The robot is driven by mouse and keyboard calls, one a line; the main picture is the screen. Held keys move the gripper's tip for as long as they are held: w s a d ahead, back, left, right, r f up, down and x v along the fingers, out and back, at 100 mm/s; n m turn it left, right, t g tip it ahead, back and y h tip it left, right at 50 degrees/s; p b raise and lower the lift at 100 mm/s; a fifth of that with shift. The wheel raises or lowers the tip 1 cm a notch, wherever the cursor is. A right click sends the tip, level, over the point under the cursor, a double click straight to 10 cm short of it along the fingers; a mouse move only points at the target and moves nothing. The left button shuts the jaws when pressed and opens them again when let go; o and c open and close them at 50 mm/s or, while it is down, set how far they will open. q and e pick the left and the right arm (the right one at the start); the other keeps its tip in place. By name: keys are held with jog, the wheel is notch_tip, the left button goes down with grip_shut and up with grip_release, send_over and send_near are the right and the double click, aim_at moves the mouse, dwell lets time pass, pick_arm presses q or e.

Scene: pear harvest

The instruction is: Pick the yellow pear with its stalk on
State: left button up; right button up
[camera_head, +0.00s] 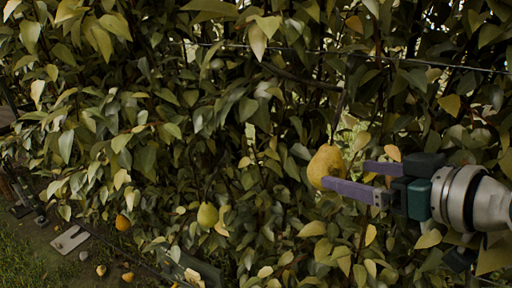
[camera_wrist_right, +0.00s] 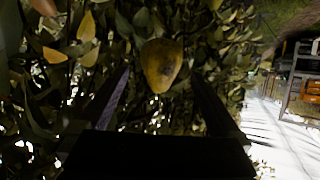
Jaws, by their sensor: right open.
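A yellow pear (camera_head: 325,164) hangs in the foliage right of centre in the head view. It also shows in the right wrist view (camera_wrist_right: 161,66), above and between the finger ends. My right gripper (camera_head: 344,177) comes in from the right with its two purple fingers apart. The finger ends are close to the pear's right side in the head view; I cannot tell whether they touch it. In the right wrist view the pear appears just beyond the fingertips. My left gripper is in neither view.
Dense leaves and a wire (camera_head: 400,60) surround the pear. A greenish pear (camera_head: 207,215) and an orange-yellow pear (camera_head: 123,222) hang lower left. Small fruits (camera_head: 128,276) lie on the ground at lower left. An orange crate (camera_wrist_right: 305,88) shows at right in the wrist view.

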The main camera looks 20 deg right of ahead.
aim_at(338, 173)
jog(key=x, duration=0.5)
jog(key=shift+w, duration=0.1)
jog(key=shift+w+a+f, duration=0.1)
jog(key=shift+w+f, duration=0.15)
jog(key=shift+w, duration=0.2)
jog(key=c, duration=1.4)
jog(key=shift+o, duration=0.2)
jog(key=shift+s+a+r+p, duration=0.15)
jog(key=shift+r+p, duration=0.1)
jog(key=shift+p, duration=0.45)
jog(key=shift+s+a+g+p, duration=0.1)
jog(key=shift+s+g+p, duration=0.1)
jog(key=shift+g+p, duration=0.6)
jog(key=shift+s+f+m, duration=0.1)
jog(key=shift+m, duration=0.2)
